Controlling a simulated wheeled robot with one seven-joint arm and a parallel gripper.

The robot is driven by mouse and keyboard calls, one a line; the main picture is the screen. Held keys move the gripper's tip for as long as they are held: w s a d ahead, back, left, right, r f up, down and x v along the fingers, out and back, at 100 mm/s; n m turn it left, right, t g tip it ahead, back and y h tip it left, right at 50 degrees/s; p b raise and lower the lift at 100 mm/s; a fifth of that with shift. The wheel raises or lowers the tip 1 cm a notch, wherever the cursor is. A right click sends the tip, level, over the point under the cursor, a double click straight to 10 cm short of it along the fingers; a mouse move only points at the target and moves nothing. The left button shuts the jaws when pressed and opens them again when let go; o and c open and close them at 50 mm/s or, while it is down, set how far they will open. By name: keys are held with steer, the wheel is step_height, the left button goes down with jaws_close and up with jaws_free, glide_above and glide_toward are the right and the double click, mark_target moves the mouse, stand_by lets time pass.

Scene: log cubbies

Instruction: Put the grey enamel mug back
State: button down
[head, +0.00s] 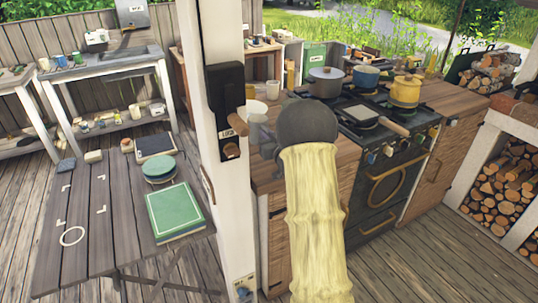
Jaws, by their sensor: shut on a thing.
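My gripper (264,136) is just left of my dark round wrist, over the left end of the wooden counter (333,165). It is shut on a pale grey mug (257,111), which shows only in part beside the white post. My wrist and fingers hide some of the mug, and I cannot tell whether its base touches the counter. A white painted ring (72,236) and several corner marks lie on the dark plank table (110,215) at the left.
A white post (222,150) with a black box stands between the plank table and the counter. The table holds a green book (174,212), a round green tin (159,169) and a dark tablet-like slab (156,146). A stove (385,190) with several pots is at right.

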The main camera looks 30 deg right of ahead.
steer(key=f, duration=0.2)
steer(key=d+f, duration=0.1)
steer(key=shift+s+d+f, duration=0.15)
steer(key=shift+f, duration=0.2)
steer(key=shift+f+p, duration=0.3)
steer(key=shift+f, duration=1.65)
steer(key=shift+r, duration=0.1)
steer(key=c, duration=1.5)
jaws_free()
